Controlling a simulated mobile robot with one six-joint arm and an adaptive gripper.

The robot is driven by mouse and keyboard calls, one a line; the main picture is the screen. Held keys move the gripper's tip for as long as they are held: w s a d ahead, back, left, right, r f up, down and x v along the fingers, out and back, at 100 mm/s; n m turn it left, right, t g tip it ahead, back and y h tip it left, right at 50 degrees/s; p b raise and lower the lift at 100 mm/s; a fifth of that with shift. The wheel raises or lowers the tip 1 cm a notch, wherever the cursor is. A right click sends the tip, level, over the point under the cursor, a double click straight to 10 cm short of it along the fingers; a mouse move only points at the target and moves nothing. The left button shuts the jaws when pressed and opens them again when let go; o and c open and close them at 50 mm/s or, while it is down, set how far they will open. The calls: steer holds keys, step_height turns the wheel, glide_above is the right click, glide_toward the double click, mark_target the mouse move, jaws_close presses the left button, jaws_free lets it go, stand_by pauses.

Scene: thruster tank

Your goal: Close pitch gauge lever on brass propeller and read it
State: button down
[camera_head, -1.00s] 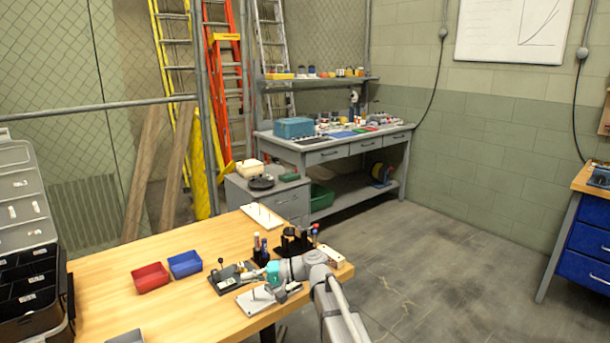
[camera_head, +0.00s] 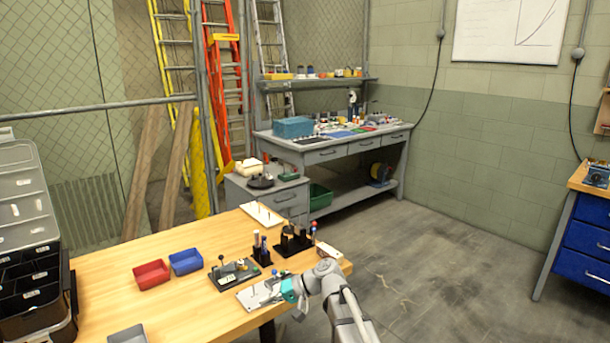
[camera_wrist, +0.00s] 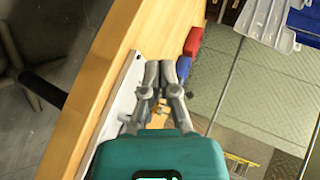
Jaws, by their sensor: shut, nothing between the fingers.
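Small pale and yellowish parts sit on the plate; I cannot make out the brass propeller, the lever angle or any reading. My gripper (camera_wrist: 158,68) is shut and empty, its fingertips together in the wrist view. In the head view, its teal body (camera_head: 289,290) is right of the gauge, over the right end of a pale plate with pegs (camera_head: 250,299). My gripper is apart from the gauge.
Red (camera_head: 151,275) and blue (camera_head: 186,262) bins stand left of the gauge. Behind it are a black marker holder (camera_head: 262,257) and a dark rack with upright tools (camera_head: 292,245). A black organiser (camera_head: 35,290) fills the left end.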

steer(key=s+d+f+m+h, duration=0.1)
steer(key=s+d+f+h, duration=0.3)
steer(key=d, duration=0.5)
steer(key=s+d+f+h+p, duration=0.1)
steer(key=s+d+f+h, duration=0.1)
steer(key=s+d+h, duration=0.5)
steer(key=s+d+f+m+h, duration=0.1)
steer(key=s+d+f+h, duration=0.15)
steer(key=d, duration=0.95)
step_height(320, 180, up, 17)
steer(key=p, duration=1.7)
steer(key=shift+a+y+p, duration=0.25)
steer(key=shift+y+p, duration=0.05)
steer(key=shift+y, duration=0.05)
steer(key=shift+s+f, duration=0.1)
